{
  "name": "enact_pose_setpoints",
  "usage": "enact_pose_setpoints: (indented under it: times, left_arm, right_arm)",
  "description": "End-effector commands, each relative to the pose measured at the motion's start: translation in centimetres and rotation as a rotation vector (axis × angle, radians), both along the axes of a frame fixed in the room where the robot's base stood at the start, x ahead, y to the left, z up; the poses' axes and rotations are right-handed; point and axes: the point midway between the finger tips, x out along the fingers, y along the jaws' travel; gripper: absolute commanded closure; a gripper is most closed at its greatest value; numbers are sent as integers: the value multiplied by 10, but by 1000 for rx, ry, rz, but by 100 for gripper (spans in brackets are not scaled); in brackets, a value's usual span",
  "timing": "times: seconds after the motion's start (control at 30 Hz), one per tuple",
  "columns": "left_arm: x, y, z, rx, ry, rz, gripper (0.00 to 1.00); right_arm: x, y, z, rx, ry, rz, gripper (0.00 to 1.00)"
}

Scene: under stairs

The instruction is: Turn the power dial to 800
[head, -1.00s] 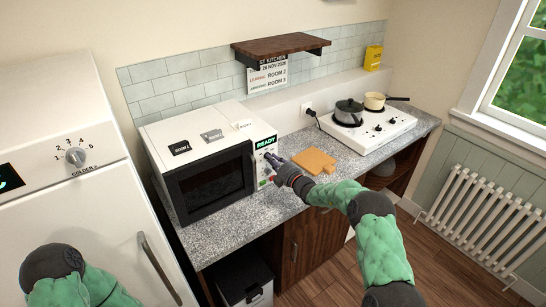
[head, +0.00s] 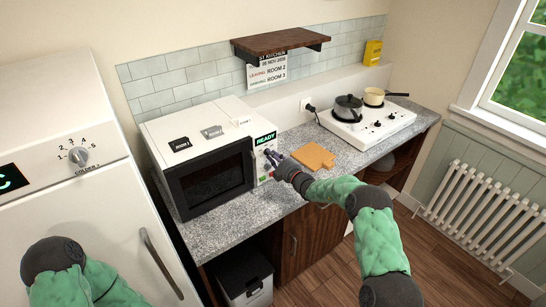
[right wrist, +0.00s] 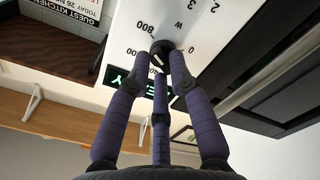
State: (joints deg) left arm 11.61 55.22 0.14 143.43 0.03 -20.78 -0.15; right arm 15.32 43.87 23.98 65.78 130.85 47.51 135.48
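The white microwave (head: 200,130) stands on the granite counter, with a black door (head: 215,180) and a lit green READY display (head: 265,139). In the right wrist view, the black power dial (right wrist: 161,54) has a white pointer mark. The 800 label (right wrist: 146,28) and the 0 label (right wrist: 191,49) can be read upside down, while fingers partly cover other labels. My right gripper (head: 271,156) is at the control panel. In the wrist view its purple fingers (right wrist: 158,62) are spread around the dial; whether they touch it is unclear. My left gripper is out of view.
A wooden board (head: 314,156) lies right of the microwave. A hob (head: 385,128) with a dark pot (head: 348,107) and a cream pan (head: 374,96) is further back. A brown shelf (head: 280,44) hangs above. The fridge (head: 75,205) stands at the left.

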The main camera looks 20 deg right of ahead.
Motion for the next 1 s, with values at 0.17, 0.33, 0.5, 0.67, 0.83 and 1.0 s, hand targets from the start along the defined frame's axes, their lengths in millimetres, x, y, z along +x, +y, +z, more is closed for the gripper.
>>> enact_pose_setpoints:
  times: [0.17,0.33,0.5,0.67,0.83,1.0]
  left_arm:
    - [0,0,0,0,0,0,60]
    - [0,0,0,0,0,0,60]
    - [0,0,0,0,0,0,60]
    - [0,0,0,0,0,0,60]
    - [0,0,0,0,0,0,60]
    - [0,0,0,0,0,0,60]
  right_arm:
    - [-1,1,-2,0,3,1,57]
    - [0,0,-1,0,1,0,57]
    - [-6,-3,-1,-2,2,-1,57]
    - [-26,-11,0,-1,2,-2,57]
    - [-56,-22,-1,0,4,-2,57]
    - [-86,-32,-1,-1,3,-2,57]
